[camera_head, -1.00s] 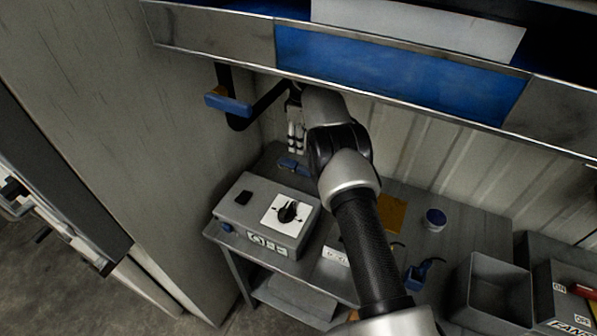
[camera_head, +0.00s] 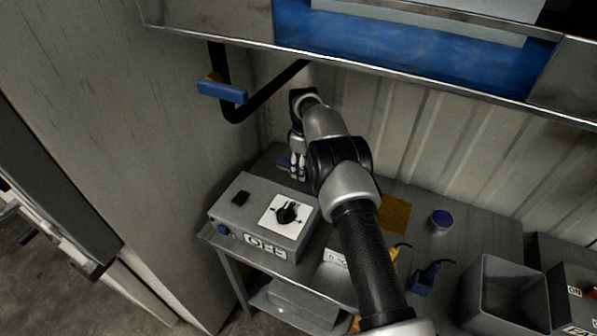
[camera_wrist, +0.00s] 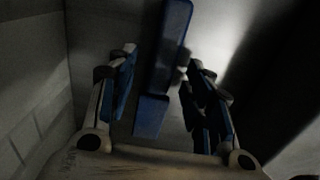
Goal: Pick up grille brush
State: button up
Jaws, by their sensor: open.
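The grille brush (camera_wrist: 168,45) appears in the wrist view as a long blue piece with a wider blue end towards me. It lies between the two finger sides of my gripper (camera_wrist: 160,75), which are open. In the head view a small part of the blue brush (camera_head: 283,163) shows on the table behind the grey control box, mostly hidden by my gripper (camera_head: 297,172). My gripper points down over it there. I cannot tell whether the fingers touch the brush.
The grey control box (camera_head: 235,215) with a black knob stands just in front of my gripper.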

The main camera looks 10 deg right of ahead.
jog(key=shift+r, duration=0.1)
jog(key=shift+c, duration=0.2)
grip_shut()
dwell(0.4)
notch_tip(320, 180, up, 20)
jog(key=p, duration=0.7)
jog(key=c, duration=0.6)
grip_release()
jog(key=shift+c, duration=0.2)
jog(key=c, duration=0.3)
